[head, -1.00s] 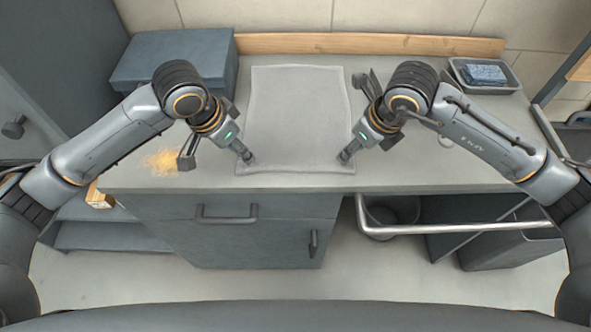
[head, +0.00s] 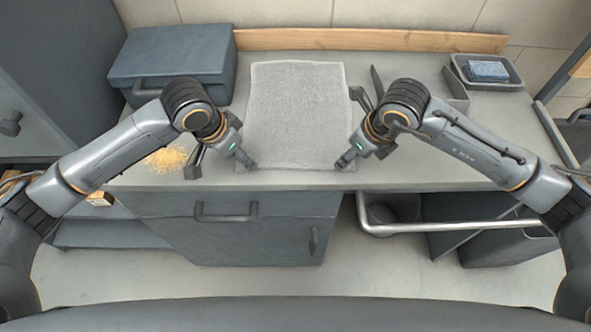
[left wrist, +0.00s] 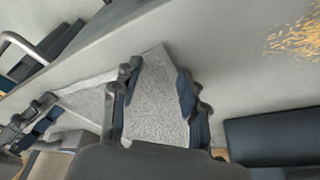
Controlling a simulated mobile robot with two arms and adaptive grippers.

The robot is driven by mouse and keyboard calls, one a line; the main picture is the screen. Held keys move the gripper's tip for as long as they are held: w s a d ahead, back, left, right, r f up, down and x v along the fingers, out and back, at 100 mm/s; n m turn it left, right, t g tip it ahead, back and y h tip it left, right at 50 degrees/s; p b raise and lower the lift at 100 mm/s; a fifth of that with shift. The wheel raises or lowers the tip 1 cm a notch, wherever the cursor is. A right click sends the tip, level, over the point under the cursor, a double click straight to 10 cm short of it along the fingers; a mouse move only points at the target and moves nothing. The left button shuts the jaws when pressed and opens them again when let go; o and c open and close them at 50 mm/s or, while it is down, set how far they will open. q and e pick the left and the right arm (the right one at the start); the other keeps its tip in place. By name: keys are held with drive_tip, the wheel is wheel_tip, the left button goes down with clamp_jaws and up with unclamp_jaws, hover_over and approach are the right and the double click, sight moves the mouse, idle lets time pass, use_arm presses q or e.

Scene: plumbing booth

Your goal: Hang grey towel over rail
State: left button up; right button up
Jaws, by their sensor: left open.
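The grey towel (head: 297,112) lies flat on the countertop, its near edge close to the counter's front edge. My left gripper (head: 247,161) is at the towel's near left corner. In the left wrist view its fingers (left wrist: 157,95) are open, with a towel corner (left wrist: 158,100) between them. My right gripper (head: 345,160) is at the near right corner; whether its fingers are closed on the cloth cannot be told. The silver rail (head: 460,227) runs horizontally below the counter front at the right, with nothing over it.
A blue-grey toolbox (head: 170,60) stands back left. Yellow shavings (head: 166,159) lie left of my left gripper; they also show in the left wrist view (left wrist: 295,38). A tray (head: 462,76) with a blue sponge (head: 487,69) is back right. A bin (head: 392,210) stands behind the rail.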

use_arm(q)
drive_tip(key=shift+f, duration=0.15)
use_arm(e)
drive_tip(key=shift+f, duration=0.1)
use_arm(q)
drive_tip(key=c, duration=0.7)
use_arm(e)
drive_tip(key=c, duration=0.7)
use_arm(q)
clamp_jaws()
use_arm(e)
drive_tip(key=shift+f, duration=0.1)
clamp_jaws()
use_arm(q)
drive_tip(key=shift+a+f, duration=0.1)
use_arm(e)
drive_tip(key=shift+d, duration=0.1)
